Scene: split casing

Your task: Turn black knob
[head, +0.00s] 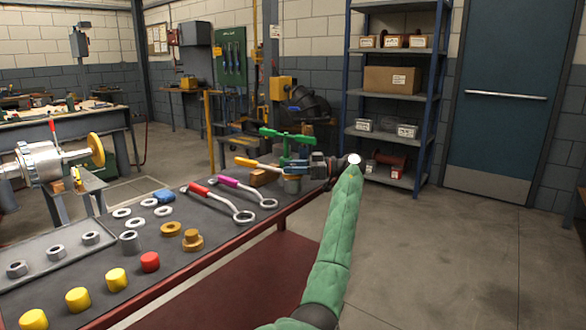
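I cannot make out a black knob for certain in the head view. My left gripper (318,166) is at the far right end of the workbench (215,235), at the end of my green-sleeved arm. It is small and dark, and its fingers cannot be told apart from the parts around them. My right gripper is not in view.
Wrenches with a red handle (200,190) and a magenta handle (229,182), washers, nuts and yellow caps (116,279) lie on the bench. A machine with a yellow wheel (96,150) stands left. A blue shelf (392,94) stands behind. The floor at right is clear.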

